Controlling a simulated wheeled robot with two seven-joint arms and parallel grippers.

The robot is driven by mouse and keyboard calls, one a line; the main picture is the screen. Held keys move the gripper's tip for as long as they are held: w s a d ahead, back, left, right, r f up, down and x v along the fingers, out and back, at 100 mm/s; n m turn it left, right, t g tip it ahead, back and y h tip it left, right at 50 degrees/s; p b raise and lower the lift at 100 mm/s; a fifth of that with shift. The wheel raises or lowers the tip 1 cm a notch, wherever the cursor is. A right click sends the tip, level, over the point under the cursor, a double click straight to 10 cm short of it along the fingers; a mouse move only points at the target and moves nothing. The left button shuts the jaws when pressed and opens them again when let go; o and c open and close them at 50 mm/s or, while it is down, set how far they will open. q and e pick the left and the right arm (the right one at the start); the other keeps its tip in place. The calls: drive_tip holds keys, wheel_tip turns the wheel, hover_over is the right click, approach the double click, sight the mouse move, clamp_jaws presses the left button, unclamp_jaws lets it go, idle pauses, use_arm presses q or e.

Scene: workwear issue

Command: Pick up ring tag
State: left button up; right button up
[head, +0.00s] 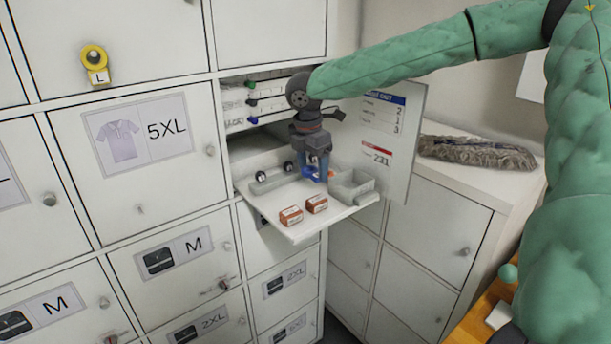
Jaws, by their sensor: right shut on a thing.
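My right gripper (317,178) reaches down from the upper right over a fold-down shelf (290,230) in the open locker. It is shut on a small blue thing (308,173), low over the shelf. The fingers hide much of this thing, so I cannot tell its full shape or whether it touches the shelf. A yellow ring tag (93,57) with a white "L" label hangs on a locker door at the upper left, far from the gripper. My left gripper is not in view.
Hooks (252,102) line the locker above. A panel with notices (385,135) stands to the right.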

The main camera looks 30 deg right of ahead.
use_arm(q)
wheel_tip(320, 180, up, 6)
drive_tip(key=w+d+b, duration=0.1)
drive_tip(key=b, duration=0.1)
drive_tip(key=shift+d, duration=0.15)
use_arm(e)
drive_tip(key=s+r, duration=0.4)
drive_tip(key=s, duration=0.3)
drive_tip(key=shift+a, duration=0.25)
drive_tip(key=shift+r, duration=0.1)
